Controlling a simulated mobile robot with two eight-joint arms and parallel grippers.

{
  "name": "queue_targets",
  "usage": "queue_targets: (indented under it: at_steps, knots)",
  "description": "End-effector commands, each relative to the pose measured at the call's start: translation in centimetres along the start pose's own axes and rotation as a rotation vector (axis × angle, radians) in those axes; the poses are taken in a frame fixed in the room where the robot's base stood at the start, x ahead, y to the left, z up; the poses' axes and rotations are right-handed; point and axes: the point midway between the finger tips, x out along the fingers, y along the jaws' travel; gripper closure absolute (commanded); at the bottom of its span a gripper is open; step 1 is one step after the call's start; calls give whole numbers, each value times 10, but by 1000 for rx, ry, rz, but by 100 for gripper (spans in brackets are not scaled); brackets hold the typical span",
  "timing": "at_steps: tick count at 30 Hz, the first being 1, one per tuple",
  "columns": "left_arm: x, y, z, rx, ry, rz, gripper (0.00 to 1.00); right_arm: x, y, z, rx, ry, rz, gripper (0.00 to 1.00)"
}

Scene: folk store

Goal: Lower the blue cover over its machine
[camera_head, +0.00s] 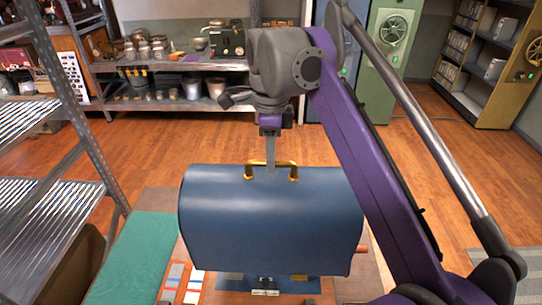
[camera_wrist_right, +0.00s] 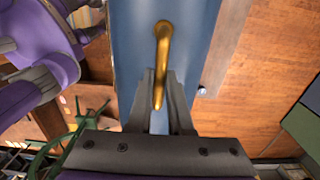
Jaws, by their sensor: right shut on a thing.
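The blue cover (camera_head: 270,225) is a rounded hood in the middle of the head view, with a gold handle (camera_head: 293,173) on top. My right gripper (camera_head: 270,168) points down at the handle's middle and is shut on it. In the right wrist view, the fingers (camera_wrist_right: 161,82) close around the gold handle (camera_wrist_right: 162,45) above the blue cover (camera_wrist_right: 130,55). The machine (camera_head: 266,282) shows only as a low blue base and a small dark part below the cover's front edge; the rest is hidden. My left gripper is not in view.
A wooden worktop (camera_head: 215,296) with small coloured cards (camera_head: 175,275) lies under the cover's front. A green mat (camera_head: 135,255) is at left, beside metal shelving (camera_head: 45,215). Behind is open wooden floor (camera_head: 180,150), then shelves of pots (camera_head: 170,68) and a green cabinet (camera_head: 385,60).

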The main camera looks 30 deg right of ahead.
Motion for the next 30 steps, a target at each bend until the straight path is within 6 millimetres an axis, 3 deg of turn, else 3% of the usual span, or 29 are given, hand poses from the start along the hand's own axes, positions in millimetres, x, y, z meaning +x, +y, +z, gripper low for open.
queue_targets:
  at_steps: [30]
  knots:
    - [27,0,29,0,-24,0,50,57,0,0,0,0,1,100]
